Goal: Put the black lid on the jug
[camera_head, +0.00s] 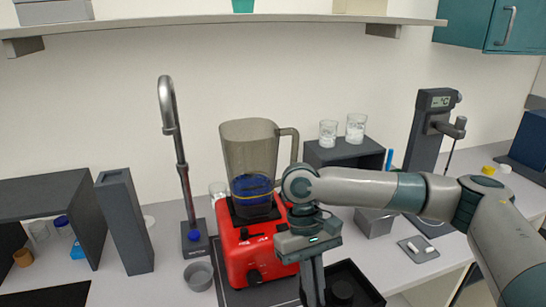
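The jug (249,150) is a tall smoky see-through vessel with its handle on the right. It stands upright on the red blender base (250,253), its top is uncovered, and something dark blue shows low inside it. A round black piece (342,291), which looks like the lid, lies in a black tray (368,279) at the bottom edge. My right gripper (313,296) points down beside that piece, at the tray's left side. Its fingertips are at or below the picture's edge, so its opening is unclear. My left gripper is out of view.
A tap (181,160) and a dark upright block (125,222) stand left of the blender. A small grey bowl (198,276) is in front. Two glass beakers (342,131) sit on a dark riser behind my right arm. A shelf (220,23) runs overhead.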

